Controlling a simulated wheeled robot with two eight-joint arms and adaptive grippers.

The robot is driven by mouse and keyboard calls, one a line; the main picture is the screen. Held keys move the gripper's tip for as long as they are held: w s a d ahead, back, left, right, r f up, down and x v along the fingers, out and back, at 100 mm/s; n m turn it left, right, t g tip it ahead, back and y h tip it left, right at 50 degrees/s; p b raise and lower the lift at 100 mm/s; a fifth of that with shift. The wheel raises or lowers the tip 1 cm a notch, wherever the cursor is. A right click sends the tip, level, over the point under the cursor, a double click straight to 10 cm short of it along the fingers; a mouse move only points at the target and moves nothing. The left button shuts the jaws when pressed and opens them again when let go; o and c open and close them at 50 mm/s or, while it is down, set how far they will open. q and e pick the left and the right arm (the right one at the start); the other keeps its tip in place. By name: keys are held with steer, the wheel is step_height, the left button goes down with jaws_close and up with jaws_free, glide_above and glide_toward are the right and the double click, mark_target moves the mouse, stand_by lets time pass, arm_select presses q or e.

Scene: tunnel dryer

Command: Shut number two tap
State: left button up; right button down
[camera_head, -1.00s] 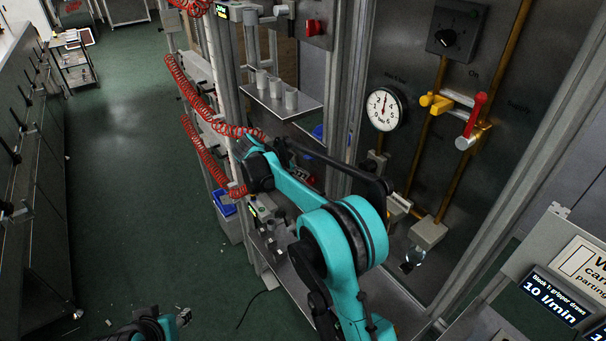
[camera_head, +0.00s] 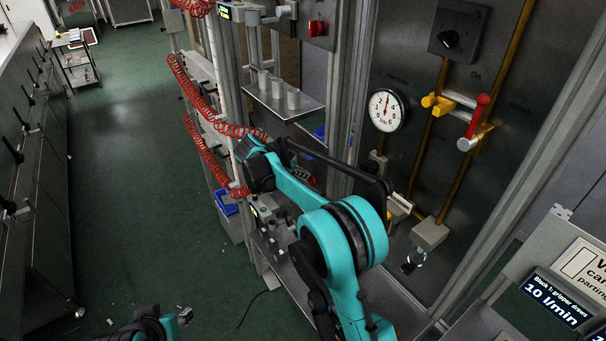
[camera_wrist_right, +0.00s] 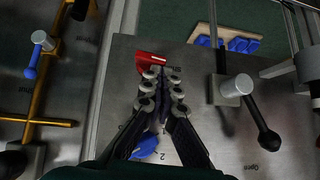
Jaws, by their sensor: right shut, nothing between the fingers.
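In the right wrist view my right gripper (camera_wrist_right: 161,75) is shut and empty over a grey panel (camera_wrist_right: 200,110). Its fingertips overlap the lower edge of a red handle (camera_wrist_right: 148,62) beside lettering starting "Sh"; I cannot tell whether they touch. A blue piece (camera_wrist_right: 146,147) beside a printed "2" is partly hidden by the fingers. Which tap body these belong to is hidden. In the head view my teal right arm reaches toward the rig, and its fingers cannot be made out clearly. Part of my left arm shows at the bottom, with its gripper (camera_head: 185,315) small and unclear.
A tap with a black lever (camera_wrist_right: 258,118) stands to the right, near "Open". A blue-handled tap (camera_wrist_right: 33,62) stands to the left, near yellow pipes. The head view shows a gauge (camera_head: 387,109), a red-handled valve (camera_head: 476,122) and red coiled hoses (camera_head: 205,110). Green floor is open at left.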

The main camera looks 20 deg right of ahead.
stand_by(0.8)
steer(key=r+p, duration=0.2)
steer(key=r, duration=0.1)
steer(key=r+p, duration=0.1)
steer(key=r, duration=0.1)
steer(key=shift+s, duration=0.35)
steer(key=v, duration=0.9)
steer(key=shift+s+a+f, duration=0.15)
steer(key=shift+s+a, duration=0.05)
steer(key=shift+s, duration=0.05)
